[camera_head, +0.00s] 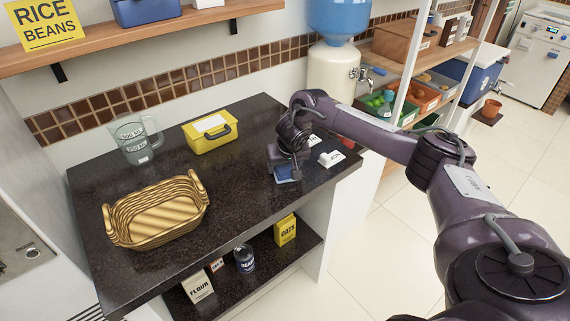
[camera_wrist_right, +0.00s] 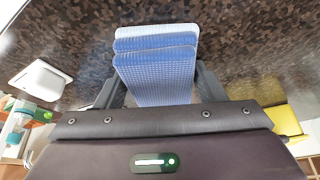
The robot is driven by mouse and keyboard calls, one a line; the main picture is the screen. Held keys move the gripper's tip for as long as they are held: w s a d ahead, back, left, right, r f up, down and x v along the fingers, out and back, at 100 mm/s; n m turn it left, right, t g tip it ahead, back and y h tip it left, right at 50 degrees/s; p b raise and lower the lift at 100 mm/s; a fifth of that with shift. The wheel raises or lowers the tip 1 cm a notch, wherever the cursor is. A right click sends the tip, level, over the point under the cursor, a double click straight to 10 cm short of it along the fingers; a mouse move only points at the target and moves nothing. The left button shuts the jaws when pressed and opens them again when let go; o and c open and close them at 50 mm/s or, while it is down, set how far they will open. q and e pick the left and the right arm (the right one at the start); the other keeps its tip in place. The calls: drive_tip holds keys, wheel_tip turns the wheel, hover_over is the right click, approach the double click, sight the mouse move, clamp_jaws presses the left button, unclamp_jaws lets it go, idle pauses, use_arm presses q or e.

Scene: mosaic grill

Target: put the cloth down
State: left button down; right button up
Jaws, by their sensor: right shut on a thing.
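The cloth (camera_wrist_right: 155,75) is a folded blue and white textured stack in the right wrist view. It sits between the two fingers of my right gripper (camera_wrist_right: 155,92), which is shut on it. In the head view the cloth (camera_head: 287,173) shows as a small blue patch under my right gripper (camera_head: 284,162), at the right part of the dark counter (camera_head: 235,185). The cloth is at or just above the counter top; I cannot tell whether it touches. My left gripper is not in view.
A wicker basket (camera_head: 155,225) stands at the counter's front left. A clear measuring jug (camera_head: 135,140) and a yellow box (camera_head: 210,133) stand at the back. White items (camera_head: 330,158) lie right of my gripper. The counter's middle is clear. A lower shelf holds an oats box (camera_head: 285,229).

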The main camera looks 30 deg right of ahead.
sight(288, 169)
drive_tip(key=o, duration=1)
drive_tip(key=shift+f, duration=0.15)
drive_tip(key=shift+c, duration=0.2)
drive_tip(key=shift+s+f, duration=0.1)
drive_tip(key=shift+s, duration=0.05)
drive_tip(key=shift+d, duration=0.1)
drive_tip(key=shift+r, duration=0.35)
drive_tip(key=v, duration=0.7)
drive_tip(key=shift+w+b, duration=0.2)
drive_tip(key=shift+b, duration=0.2)
drive_tip(key=p+v, duration=0.3)
drive_tip(key=v, duration=0.2)
drive_tip(key=shift+r, duration=0.1)
